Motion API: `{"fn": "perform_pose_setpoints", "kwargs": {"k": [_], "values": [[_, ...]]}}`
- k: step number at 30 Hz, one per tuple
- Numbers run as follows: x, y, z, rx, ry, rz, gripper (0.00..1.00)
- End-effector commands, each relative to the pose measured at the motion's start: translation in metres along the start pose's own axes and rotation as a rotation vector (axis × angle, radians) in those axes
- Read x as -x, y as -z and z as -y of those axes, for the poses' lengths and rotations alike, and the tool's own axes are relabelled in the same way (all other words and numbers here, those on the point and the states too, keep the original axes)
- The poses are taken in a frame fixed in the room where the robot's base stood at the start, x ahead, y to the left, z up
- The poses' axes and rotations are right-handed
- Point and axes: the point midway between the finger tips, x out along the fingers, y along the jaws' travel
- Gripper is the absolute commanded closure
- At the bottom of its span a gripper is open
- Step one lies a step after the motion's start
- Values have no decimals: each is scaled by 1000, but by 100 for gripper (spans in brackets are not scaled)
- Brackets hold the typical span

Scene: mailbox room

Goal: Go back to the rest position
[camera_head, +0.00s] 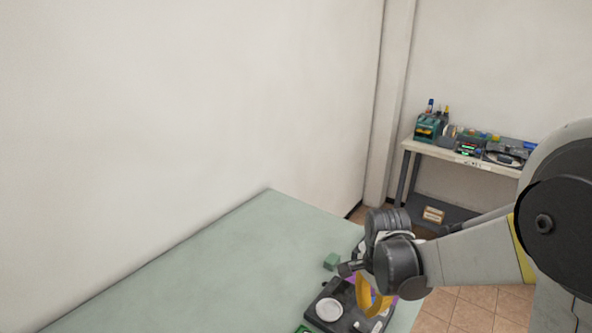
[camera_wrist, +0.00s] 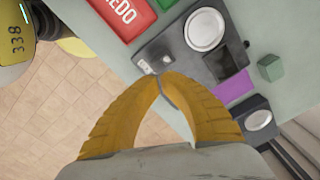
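My gripper (camera_wrist: 160,78) has yellow curved fingers whose tips meet in the wrist view, with nothing seen between them. In the head view the gripper (camera_head: 372,302) hangs at the end of my arm, low over the near right part of the green table (camera_head: 230,260). A dark device (camera_head: 318,291) with a round white disc (camera_head: 329,309) lies on the table beside the fingers. In the wrist view the fingertips overlap the edge of this device (camera_wrist: 180,60); whether they touch it cannot be told.
A green cube (camera_head: 331,261) stands near the device. A back shelf (camera_head: 458,155) holds tools. A wall (camera_head: 180,110) borders the table's left side. The table's left part is clear.

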Motion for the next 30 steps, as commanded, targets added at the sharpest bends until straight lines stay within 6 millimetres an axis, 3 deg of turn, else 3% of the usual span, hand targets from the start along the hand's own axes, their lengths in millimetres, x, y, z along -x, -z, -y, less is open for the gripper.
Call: {"fn": "perform_pose_setpoints", "kwargs": {"k": [9,15,21,30], "values": [[75,-18,-27,385,162,-108,100],[112,-33,-52,660,257,-225,100],[136,-47,-78,923,324,-367,100],[147,-58,-98,1147,359,-514,100]]}}
